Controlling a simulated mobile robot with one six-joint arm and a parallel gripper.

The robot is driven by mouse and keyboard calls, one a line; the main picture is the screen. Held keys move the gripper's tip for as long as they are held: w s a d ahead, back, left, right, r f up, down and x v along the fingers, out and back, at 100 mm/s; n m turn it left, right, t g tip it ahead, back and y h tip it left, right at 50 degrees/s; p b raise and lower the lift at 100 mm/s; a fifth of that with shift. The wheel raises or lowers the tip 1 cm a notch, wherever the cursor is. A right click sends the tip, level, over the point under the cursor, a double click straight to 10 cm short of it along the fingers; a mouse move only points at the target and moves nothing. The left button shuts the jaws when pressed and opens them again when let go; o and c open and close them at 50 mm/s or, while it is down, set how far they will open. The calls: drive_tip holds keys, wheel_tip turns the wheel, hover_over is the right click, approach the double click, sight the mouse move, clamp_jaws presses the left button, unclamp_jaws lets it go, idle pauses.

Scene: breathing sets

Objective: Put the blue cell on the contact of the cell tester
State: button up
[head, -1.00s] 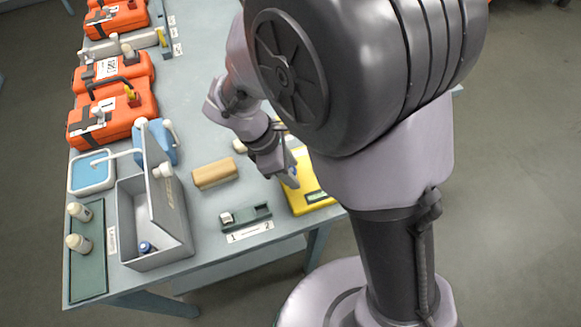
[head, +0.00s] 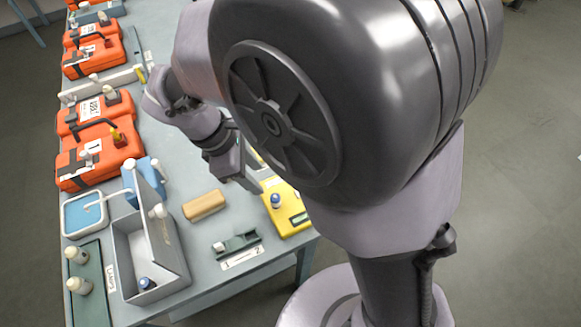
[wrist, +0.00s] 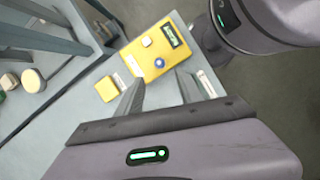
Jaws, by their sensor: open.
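The yellow cell tester (head: 298,228) lies at the table's near right edge, with a dark display on its face. The blue cell (head: 276,201) stands upright on the tester, beside the display; the wrist view also shows it from above (wrist: 159,62) on the tester (wrist: 141,64). Its underside is hidden, so I cannot tell how exactly it sits on the contact. My gripper (wrist: 160,77) is open and empty, its two fingers apart and pointing towards the tester. In the head view my gripper (head: 250,183) is behind and left of the cell, clear of it.
A small holder (head: 243,241) labelled 1 and 2 has a pale piece at its left end. A tan block (head: 205,205) lies behind it. A grey box (head: 125,255) with a raised lid holds another blue-topped cell (head: 146,284). Orange cases (head: 95,155) line the left.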

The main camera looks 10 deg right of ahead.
drive_tip(key=s+d+r+m+t+y+b, duration=0.2)
drive_tip(key=s+d+r+m+t+y, duration=0.3)
drive_tip(key=m, duration=1.6)
drive_tip(key=s+d+r+y, duration=0.1)
drive_tip(key=s+d+r, duration=0.4)
drive_tip(key=s+d, duration=0.1)
drive_tip(key=shift+t, duration=0.4)
drive_tip(key=shift+r, duration=0.1)
